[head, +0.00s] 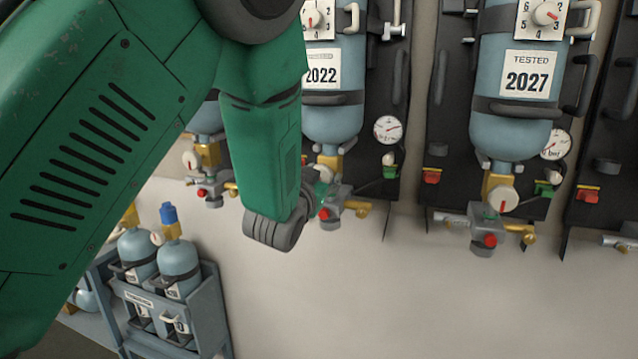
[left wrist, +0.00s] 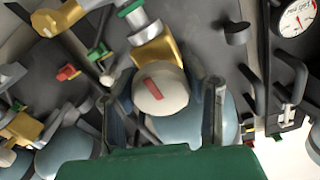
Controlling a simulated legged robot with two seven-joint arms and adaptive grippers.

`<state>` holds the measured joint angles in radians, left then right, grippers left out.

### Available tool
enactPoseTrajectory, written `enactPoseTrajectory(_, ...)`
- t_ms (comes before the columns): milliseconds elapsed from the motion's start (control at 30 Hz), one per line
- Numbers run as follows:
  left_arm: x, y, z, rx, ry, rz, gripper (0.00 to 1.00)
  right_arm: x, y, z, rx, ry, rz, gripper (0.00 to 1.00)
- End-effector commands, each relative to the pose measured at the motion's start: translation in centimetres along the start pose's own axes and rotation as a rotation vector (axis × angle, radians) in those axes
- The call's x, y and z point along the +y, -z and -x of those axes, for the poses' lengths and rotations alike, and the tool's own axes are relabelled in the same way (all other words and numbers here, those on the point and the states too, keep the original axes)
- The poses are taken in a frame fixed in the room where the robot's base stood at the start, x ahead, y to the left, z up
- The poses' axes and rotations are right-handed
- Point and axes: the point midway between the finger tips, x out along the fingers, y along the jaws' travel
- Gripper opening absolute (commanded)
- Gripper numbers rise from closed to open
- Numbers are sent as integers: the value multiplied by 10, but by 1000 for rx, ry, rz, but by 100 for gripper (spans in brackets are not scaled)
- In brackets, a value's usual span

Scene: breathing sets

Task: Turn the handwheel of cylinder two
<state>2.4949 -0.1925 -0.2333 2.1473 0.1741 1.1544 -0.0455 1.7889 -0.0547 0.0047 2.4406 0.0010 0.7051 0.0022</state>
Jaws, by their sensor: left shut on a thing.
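A blue cylinder (head: 332,122) with a 2022 label hangs on a dark back plate, partly behind my left arm. Its cream handwheel (head: 329,163) sits below a brass valve and is mostly hidden by my gripper in the head view. My left gripper (head: 318,190) is at this handwheel. In the left wrist view the handwheel (left wrist: 160,90), with a red mark, sits between the two fingers of the gripper (left wrist: 163,100), which is shut on it. The number of this cylinder cannot be read. My right gripper is not in view.
To the right hangs a cylinder (head: 517,125) labelled 2027 with its own handwheel (head: 502,200). Another handwheel (head: 192,161) shows at the left. A gauge (head: 388,129) is beside the held valve. A rack (head: 208,310) of small cylinders stands lower left. The wall below is clear.

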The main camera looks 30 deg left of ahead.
Motion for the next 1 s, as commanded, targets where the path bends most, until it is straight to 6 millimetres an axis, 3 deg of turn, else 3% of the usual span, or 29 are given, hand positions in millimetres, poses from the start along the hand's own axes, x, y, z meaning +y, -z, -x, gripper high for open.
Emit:
enactPoseTrajectory(267,0,-2,1,-5,-7,-11,11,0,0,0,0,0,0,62)
enactPoseTrajectory(300,0,-2,1,-5,-7,-11,50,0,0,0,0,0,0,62)
enactPoseTrajectory(333,0,-2,1,-6,-7,-10,60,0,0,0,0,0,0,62)
enactPoseTrajectory(367,0,-2,1,-6,-6,-10,62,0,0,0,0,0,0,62)
enactPoseTrajectory(733,-1,-2,8,-5,-4,-8,62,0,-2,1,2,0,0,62)
enactPoseTrajectory(1000,-2,-4,50,-7,-5,-8,62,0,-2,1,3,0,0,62)
